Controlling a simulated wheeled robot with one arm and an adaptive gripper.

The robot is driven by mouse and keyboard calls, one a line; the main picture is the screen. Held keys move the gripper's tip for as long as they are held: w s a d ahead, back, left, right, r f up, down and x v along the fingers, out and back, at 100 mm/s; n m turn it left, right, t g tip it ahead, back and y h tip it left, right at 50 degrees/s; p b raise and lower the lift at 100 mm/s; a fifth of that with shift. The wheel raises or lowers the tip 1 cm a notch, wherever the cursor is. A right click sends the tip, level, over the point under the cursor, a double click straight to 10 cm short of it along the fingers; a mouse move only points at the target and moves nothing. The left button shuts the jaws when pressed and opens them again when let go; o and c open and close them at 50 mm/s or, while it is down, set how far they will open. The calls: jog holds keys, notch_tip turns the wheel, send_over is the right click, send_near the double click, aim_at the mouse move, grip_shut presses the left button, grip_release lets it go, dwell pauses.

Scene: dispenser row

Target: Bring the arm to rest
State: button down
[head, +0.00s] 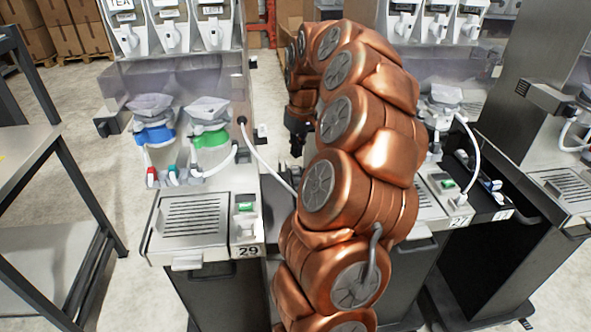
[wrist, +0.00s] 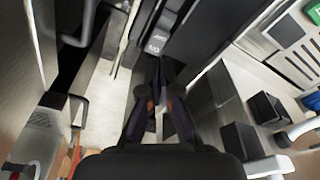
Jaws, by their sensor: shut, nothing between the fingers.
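My arm rises in the middle of the head view as a copper-coloured chain of joints. It curls over at the top and points down on its left side. My gripper (head: 297,146) hangs dark at its end, small and partly hidden by the arm, in front of the gap right of dispenser station 29 (head: 190,228). In the wrist view my gripper (wrist: 158,85) has its two dark fingers together with nothing between them. They point into a narrow gap between grey machine sides.
A white hose (head: 268,160) crosses near my gripper from station 29. Another dispenser station (head: 447,205) stands close right of my arm. A metal table (head: 25,150) is at the left, with bare floor (head: 100,185) between it and station 29. Cardboard boxes (head: 75,35) are behind.

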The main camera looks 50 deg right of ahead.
jog(key=shift+r, duration=0.75)
